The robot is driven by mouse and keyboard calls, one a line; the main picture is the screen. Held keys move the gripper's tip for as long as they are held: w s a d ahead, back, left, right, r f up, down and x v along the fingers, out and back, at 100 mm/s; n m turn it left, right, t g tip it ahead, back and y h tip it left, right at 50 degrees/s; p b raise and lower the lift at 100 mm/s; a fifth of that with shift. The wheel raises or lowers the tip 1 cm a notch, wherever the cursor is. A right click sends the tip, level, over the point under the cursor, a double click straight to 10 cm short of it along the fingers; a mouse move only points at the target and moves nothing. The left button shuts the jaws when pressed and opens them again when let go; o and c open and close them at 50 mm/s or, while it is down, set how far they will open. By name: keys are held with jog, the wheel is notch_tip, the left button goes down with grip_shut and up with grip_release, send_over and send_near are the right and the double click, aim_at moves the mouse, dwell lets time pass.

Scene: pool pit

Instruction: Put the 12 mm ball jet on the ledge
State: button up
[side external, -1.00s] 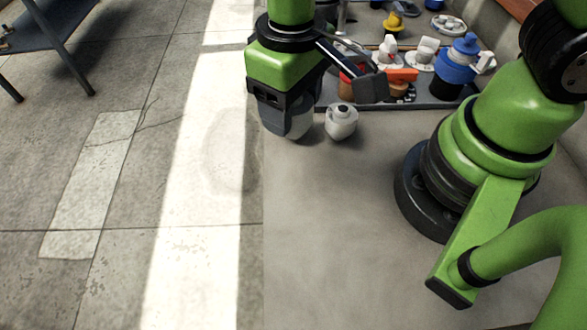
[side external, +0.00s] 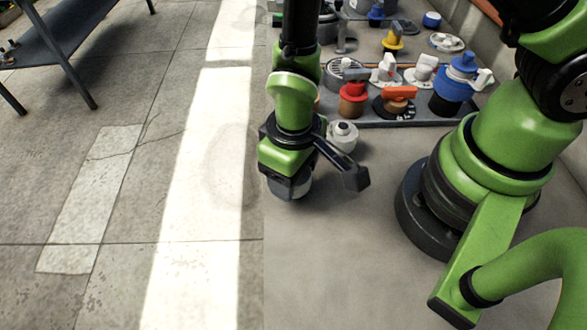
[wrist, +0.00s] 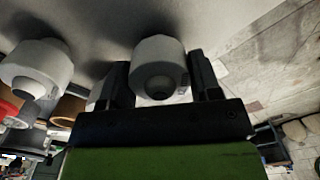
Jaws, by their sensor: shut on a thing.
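My gripper (side external: 288,170) is low over the smooth grey surface, near its left edge in the side view. In the wrist view my gripper (wrist: 161,85) has its two dark fingers on either side of a white round jet (wrist: 158,53) with a darker ball-like nozzle, and is shut on it. In the side view the gripper mostly hides this jet. A second, similar white jet (side external: 343,136) stands just behind the gripper; it also shows at left in the wrist view (wrist: 36,70). I cannot read either jet's size, nor tell whether the held jet touches the surface.
A grey tray (side external: 425,124) behind holds several fittings, among them a red-topped one (side external: 352,92), an orange-handled valve (side external: 398,96) and a blue one (side external: 455,83). The grey surface (side external: 330,260) nearer the camera is clear. Tiled floor (side external: 110,180) lies left of its edge.

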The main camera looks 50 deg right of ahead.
jog(key=shift+f, duration=0.2)
jog(key=o, duration=0.9)
jog(key=shift+r, duration=0.15)
jog(key=d+r+m+t+y, duration=0.1)
jog(key=d+r, duration=0.2)
jog(key=r, duration=0.8)
jog(key=d+r+m+t, duration=0.2)
jog(key=r, duration=0.8)
jog(key=s+d+r+m+t, duration=0.2)
jog(key=s+d+r+t, duration=0.2)
jog(key=s+d+r, duration=0.2)
jog(key=shift+s+r+m+y, duration=0.4)
jog(key=shift+s+r, duration=0.3)
